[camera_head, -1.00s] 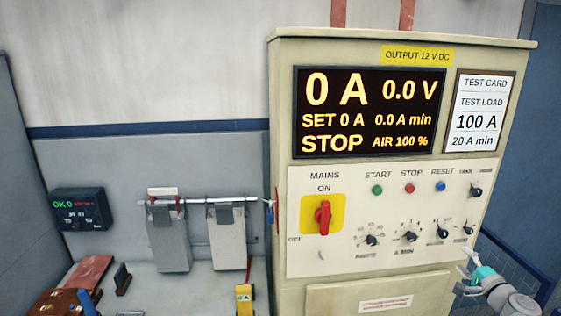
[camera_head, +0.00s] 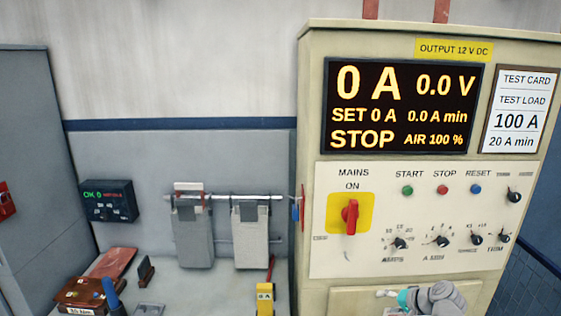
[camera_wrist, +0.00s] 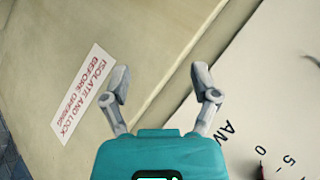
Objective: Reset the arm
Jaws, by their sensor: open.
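My gripper (camera_wrist: 163,85) is open and empty in the wrist view, with its two grey fingers apart in front of the cream cabinet front. In the head view my gripper (camera_head: 388,294) and part of my arm show at the bottom, in front of the lower part of the power cabinet (camera_head: 312,100). The white control panel (camera_wrist: 285,90) is at the right of the wrist view, and a label reading "ISOLATE AND LOCK BEFORE OPENING" (camera_wrist: 84,93) is at the left. Whether a finger touches the cabinet cannot be told.
The cabinet's display (camera_head: 400,105) reads 0 A, 0.0 V and STOP. Its red mains switch (camera_head: 350,216) and several knobs stick out. At left, two grey plates (camera_head: 193,235) (camera_head: 251,235) hang from a rail above a bench with a brown box (camera_head: 80,293) and a yellow device (camera_head: 265,298).

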